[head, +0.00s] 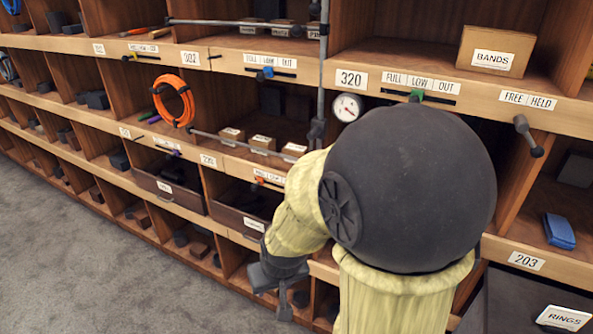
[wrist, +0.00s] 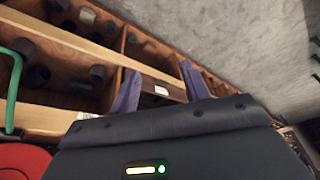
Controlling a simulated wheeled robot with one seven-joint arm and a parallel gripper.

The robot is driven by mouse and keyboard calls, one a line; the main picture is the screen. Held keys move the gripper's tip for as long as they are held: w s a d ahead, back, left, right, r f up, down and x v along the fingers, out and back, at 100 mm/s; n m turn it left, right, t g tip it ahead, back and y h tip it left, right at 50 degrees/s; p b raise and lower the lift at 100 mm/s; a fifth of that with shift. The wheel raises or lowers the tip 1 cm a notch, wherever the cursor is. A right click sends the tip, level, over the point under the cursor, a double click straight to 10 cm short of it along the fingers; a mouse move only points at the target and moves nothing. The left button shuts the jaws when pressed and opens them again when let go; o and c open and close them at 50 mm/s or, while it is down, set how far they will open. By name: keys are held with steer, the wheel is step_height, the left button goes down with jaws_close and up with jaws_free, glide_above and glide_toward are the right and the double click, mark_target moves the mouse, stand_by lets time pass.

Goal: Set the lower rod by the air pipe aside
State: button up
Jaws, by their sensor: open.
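The air pipe (head: 322,75) is a thin grey upright pipe in front of the shelving, left of the round gauge (head: 347,107). The lower rod (head: 222,139) is a thin grey bar lying level across the shelf opening left of the pipe, in front of small labelled boxes. Its right end is close to the pipe's foot; I cannot tell whether they touch. My gripper (head: 279,300) hangs below and right of the rod, apart from it. In the wrist view my gripper (wrist: 160,82) has its two fingers spread, with nothing held; the rod is not identifiable there.
An upper rod (head: 240,23) runs left of the pipe. An orange hose coil (head: 174,101) hangs near the lower rod's left end. A dark knobbed handle (head: 528,136) juts out at right. Grey floor (head: 90,250) is clear at lower left.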

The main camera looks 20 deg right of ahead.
steer(key=w+d+f+m+t+h, duration=0.15)
steer(key=w+t, duration=0.25)
steer(key=w, duration=0.7)
steer(key=w+d+r+m+t+h+b, duration=0.1)
steer(key=w+d+r+m+t+h, duration=0.3)
steer(key=w+d+h, duration=0.3)
steer(key=w+t+h, duration=0.1)
steer(key=w+h, duration=0.1)
steer(key=h, duration=0.1)
steer(key=shift+w+d+r+t, duration=0.3)
steer(key=shift+w+t, duration=0.05)
steer(key=shift+t, duration=0.05)
steer(key=shift+h, duration=0.25)
steer(key=p+x, duration=0.4)
steer(key=x, duration=1.3)
steer(key=shift+w+d, duration=0.15)
steer(key=shift+w, duration=0.1)
jaws_close()
